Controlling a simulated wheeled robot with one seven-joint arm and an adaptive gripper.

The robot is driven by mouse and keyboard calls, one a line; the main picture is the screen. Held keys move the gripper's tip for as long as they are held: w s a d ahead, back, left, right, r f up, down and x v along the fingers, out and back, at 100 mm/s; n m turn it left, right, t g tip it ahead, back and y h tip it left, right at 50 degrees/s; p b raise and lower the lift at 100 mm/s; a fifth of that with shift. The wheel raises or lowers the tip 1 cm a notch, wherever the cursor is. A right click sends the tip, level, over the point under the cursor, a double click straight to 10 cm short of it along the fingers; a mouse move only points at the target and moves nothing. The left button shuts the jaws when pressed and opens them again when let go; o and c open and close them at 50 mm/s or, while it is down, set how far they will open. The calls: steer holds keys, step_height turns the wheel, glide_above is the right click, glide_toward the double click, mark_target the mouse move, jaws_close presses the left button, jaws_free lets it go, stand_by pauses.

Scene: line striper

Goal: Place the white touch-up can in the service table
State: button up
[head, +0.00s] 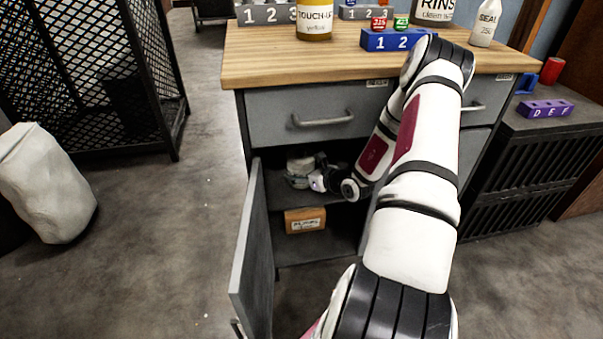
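The service table (262,70) has a wooden top, grey drawers and a lower compartment whose door (252,255) stands open. A touch-up can with a yellow band (314,22) stands on the tabletop.
A small orange-brown box (305,220) sits lower in the compartment. The tabletop holds a grey numbered block (265,14), a blue numbered block (392,40), a rinse container (433,10) and a seal bottle (485,24). A purple block (545,109) sits on the dark cabinet at right.

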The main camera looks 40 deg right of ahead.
steer(key=shift+f, duration=0.15)
steer(key=o, duration=1.2)
steer(key=shift+o, duration=0.2)
steer(key=shift+s+r, duration=0.15)
steer(key=shift+r, duration=0.1)
steer(key=p+v, duration=0.3)
steer(key=v, duration=0.7)
steer(key=shift+s+r+p, duration=0.15)
steer(key=shift+p, duration=0.2)
steer(key=shift+s+a+r, duration=0.1)
steer(key=shift+s+r, duration=0.1)
steer(key=shift+s, duration=0.4)
